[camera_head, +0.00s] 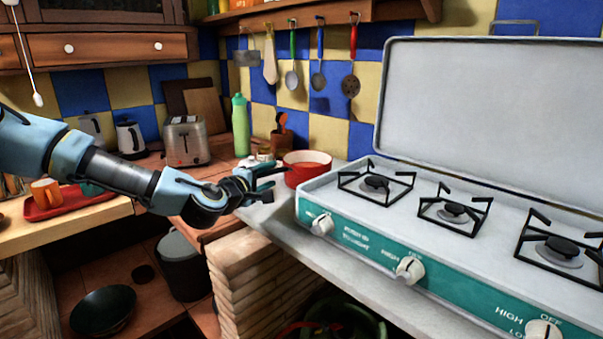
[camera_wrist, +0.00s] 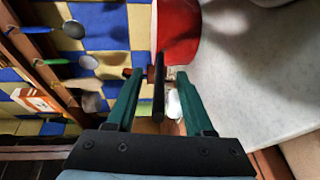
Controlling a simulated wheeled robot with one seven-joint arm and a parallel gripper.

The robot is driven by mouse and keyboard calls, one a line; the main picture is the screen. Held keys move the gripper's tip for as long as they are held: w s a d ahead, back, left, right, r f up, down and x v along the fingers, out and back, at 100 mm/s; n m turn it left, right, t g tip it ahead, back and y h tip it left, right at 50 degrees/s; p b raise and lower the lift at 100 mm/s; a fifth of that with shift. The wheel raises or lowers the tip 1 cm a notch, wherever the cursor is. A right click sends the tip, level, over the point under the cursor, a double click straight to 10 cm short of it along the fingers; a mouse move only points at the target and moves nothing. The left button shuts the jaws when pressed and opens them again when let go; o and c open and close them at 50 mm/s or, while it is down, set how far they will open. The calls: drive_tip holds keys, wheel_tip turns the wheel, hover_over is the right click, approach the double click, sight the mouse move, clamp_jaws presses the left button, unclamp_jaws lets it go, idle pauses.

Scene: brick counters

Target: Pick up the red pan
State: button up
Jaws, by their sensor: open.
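The red pan (camera_head: 308,176) stands on the counter just left of the camp stove, with a white inside and a red outside. In the wrist view the pan (camera_wrist: 180,35) is at the top centre, partly cut off by the frame. Its dark handle (camera_wrist: 158,100) points toward the wrist and appears between the two green fingers. My gripper (camera_head: 268,182) is open at the left side of the pan. In the wrist view the fingers of my gripper (camera_wrist: 160,78) show a gap on both sides of the handle.
The camp stove (camera_head: 355,232) with its raised lid fills the right. A green bottle (camera_head: 241,126), a toaster (camera_head: 186,141) and a utensil holder (camera_head: 281,143) stand behind. Utensils hang on the tiled wall. A red tray (camera_head: 88,203) with an orange mug (camera_head: 46,192) is at left.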

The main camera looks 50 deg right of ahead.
sight(272, 174)
drive_tip(key=x, duration=0.3)
drive_tip(key=shift+w+d+f+p, duration=0.1)
drive_tip(key=shift+d+p, duration=0.2)
drive_tip(key=shift+p, duration=0.1)
clamp_jaws()
idle(1.0)
